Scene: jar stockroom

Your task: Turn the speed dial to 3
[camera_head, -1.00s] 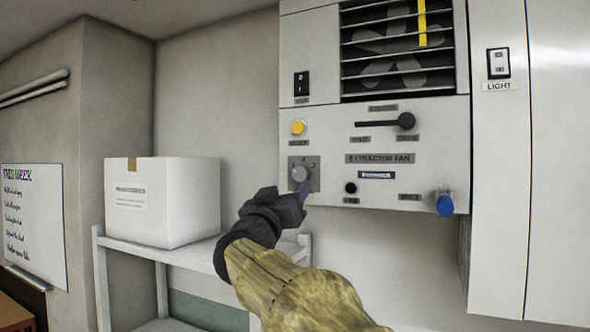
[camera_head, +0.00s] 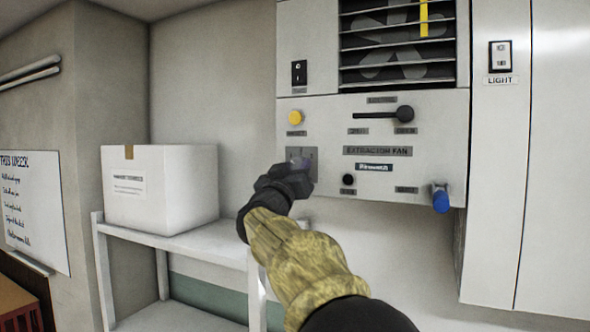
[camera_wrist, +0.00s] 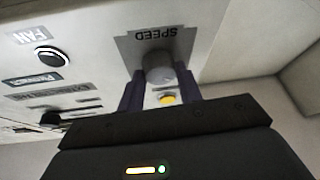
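The grey speed dial (camera_wrist: 158,68) sits on a square plate marked SPEED (camera_wrist: 125,48) on the extractor fan panel. In the wrist view the plate appears upside down. My gripper (camera_wrist: 160,82) has its two purple fingers apart, one on each side of the dial. I cannot tell whether either finger touches it. In the head view my gripper (camera_head: 300,160) is in front of the dial's plate (camera_head: 313,153) and hides the dial and most of its markings, so the current setting is not readable.
Near the dial are a yellow button (camera_head: 296,118), a black knob (camera_head: 348,180), a black lever (camera_head: 404,113) and a blue knob (camera_head: 440,201). A white box (camera_head: 165,188) stands on a shelf (camera_head: 190,240) at the left, below the panel's level.

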